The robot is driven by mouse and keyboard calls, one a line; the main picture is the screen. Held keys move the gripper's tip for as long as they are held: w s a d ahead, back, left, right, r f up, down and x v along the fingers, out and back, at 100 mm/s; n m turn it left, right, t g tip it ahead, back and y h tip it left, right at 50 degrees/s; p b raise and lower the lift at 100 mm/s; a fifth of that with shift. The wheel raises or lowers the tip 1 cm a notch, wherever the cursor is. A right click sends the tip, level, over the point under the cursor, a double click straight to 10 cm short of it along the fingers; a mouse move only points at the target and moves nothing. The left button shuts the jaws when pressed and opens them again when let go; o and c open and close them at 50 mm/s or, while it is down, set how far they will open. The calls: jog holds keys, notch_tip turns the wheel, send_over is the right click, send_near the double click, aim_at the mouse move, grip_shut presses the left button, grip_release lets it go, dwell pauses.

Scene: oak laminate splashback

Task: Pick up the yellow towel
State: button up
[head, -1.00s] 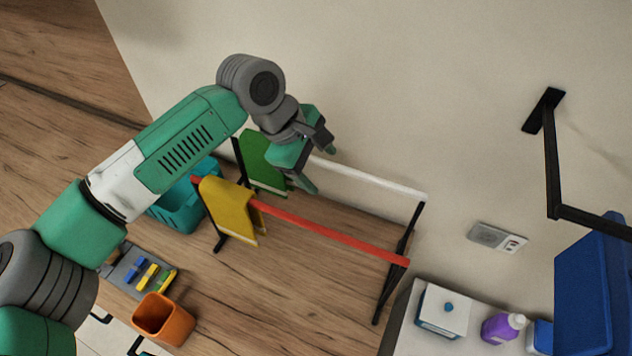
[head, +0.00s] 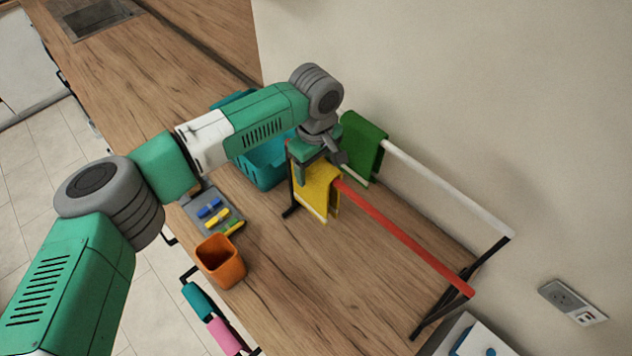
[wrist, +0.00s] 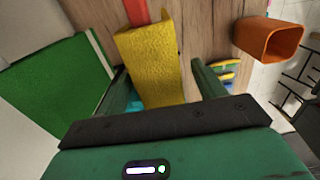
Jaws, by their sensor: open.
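The yellow towel (head: 317,189) hangs folded over the red bar (head: 405,239) of a drying rack, near the bar's left end. In the wrist view the yellow towel (wrist: 153,62) lies ahead of the gripper, roughly between its fingers. My gripper (head: 318,172) is open just above the towel's top in the head view. I cannot tell whether the fingers touch the cloth.
A green towel (head: 362,145) hangs on the white bar (head: 447,188) behind, close to the gripper. A teal basket (head: 262,165) stands behind the rack's left end. An orange cup (head: 221,262) and a grey tray (head: 196,205) with coloured pieces are nearer. The counter under the rack is clear.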

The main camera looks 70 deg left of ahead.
jog(key=shift+f, duration=0.6)
jog(key=c, duration=1.4)
jog(key=shift+r, duration=0.15)
